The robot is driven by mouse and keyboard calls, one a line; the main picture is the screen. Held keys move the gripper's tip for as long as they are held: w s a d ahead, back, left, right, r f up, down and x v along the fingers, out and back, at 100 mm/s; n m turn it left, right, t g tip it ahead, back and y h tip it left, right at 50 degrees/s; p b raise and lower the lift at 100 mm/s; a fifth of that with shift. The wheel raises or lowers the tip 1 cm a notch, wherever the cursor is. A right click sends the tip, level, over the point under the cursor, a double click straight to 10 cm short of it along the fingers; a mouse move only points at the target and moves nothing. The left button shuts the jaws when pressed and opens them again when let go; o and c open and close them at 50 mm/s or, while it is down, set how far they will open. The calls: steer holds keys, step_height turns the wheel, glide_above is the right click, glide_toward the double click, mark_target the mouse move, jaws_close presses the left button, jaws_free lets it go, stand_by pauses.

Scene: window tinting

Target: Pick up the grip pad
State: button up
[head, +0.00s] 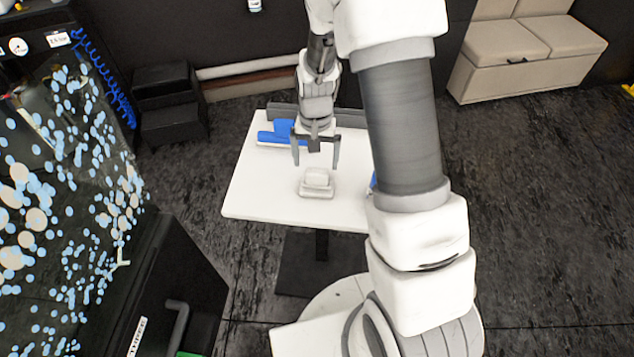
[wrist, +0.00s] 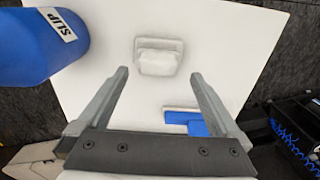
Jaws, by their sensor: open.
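The grip pad (head: 317,182), a small whitish block on a wider base, lies on the white table (head: 245,195). In the wrist view the grip pad (wrist: 158,56) is just beyond the fingertips, centred between them and slightly above in the picture. My gripper (head: 316,152) is open and empty, with its fingers pointing down above the table behind the pad. In the wrist view my gripper (wrist: 158,78) shows both fingers wide apart with nothing between them. The pad is apart from both fingers.
A blue bottle labelled SLIP (wrist: 38,45) stands on the table, mostly hidden by my arm in the head view. A blue-and-white squeegee-like tool (wrist: 190,121) lies on the table. A speckled dark window panel (head: 70,170) is at left. Beige seats (head: 530,50) are at back right.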

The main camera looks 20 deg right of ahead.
mark_target(317, 170)
steer(key=shift+w+d+f+p, duration=0.15)
steer(key=shift+f+p, duration=0.3)
steer(key=shift+f, duration=2.2)
jaws_close()
